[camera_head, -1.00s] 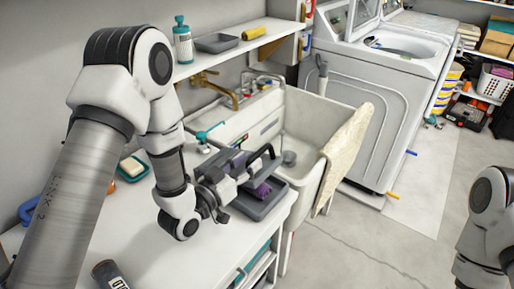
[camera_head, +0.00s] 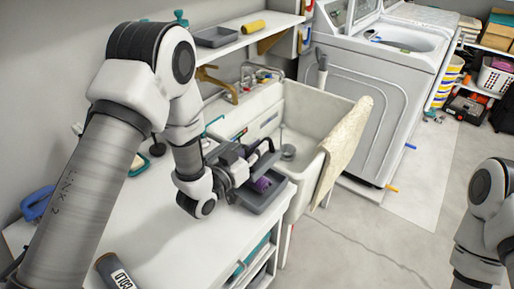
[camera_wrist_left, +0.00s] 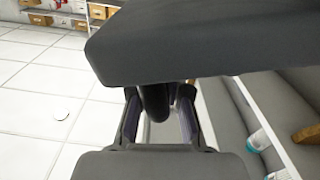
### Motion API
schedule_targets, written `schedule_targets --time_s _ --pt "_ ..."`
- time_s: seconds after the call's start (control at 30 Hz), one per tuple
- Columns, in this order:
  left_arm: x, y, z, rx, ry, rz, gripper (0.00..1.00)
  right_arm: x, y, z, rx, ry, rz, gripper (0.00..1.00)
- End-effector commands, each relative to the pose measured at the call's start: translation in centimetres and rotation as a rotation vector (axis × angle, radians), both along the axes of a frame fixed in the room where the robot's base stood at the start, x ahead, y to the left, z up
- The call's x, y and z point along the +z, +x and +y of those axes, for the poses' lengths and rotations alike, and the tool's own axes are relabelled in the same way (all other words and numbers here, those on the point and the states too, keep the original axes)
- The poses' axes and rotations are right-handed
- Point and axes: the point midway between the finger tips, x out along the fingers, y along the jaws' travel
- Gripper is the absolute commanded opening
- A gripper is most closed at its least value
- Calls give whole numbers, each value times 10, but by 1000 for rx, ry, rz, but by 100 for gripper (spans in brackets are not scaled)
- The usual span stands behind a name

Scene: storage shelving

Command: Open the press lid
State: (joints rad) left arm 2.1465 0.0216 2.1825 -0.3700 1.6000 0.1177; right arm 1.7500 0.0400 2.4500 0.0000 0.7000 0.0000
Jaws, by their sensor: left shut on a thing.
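The press is a dark grey machine with a flat tray-like base (camera_head: 273,199) at the right end of the white worktop in the head view. Something purple (camera_head: 262,184) shows between its base and its dark upper part. My left gripper (camera_head: 236,170) is at the left side of the press, and its fingers partly hide the lid. In the left wrist view a broad dark slab, seemingly the press lid (camera_wrist_left: 200,40), fills the upper middle. The left gripper's fingers (camera_wrist_left: 160,118) are closed around a dark rounded bar, seemingly the lid's handle (camera_wrist_left: 154,100). My right gripper is out of view.
The white worktop (camera_head: 150,235) is mostly clear, with a dark cylinder (camera_head: 112,272) at its front. A deep sink (camera_head: 307,115) with a draped cloth (camera_head: 343,145) stands beside the press. A washing machine (camera_head: 370,95) is behind. A wall shelf (camera_head: 235,47) hangs above.

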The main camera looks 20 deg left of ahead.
Motion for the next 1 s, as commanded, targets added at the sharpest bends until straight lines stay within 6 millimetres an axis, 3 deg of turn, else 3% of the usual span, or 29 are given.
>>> schedule_targets --time_s 0.27,0.47,0.7,1.0 --pt "22 5 13 3 -86 29 0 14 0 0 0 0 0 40" --pt "47 13 35 6 -221 75 0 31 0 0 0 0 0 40" --pt "77 27 74 4 -429 149 0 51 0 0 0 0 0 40" --pt "99 47 131 3 -693 244 0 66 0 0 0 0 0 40"
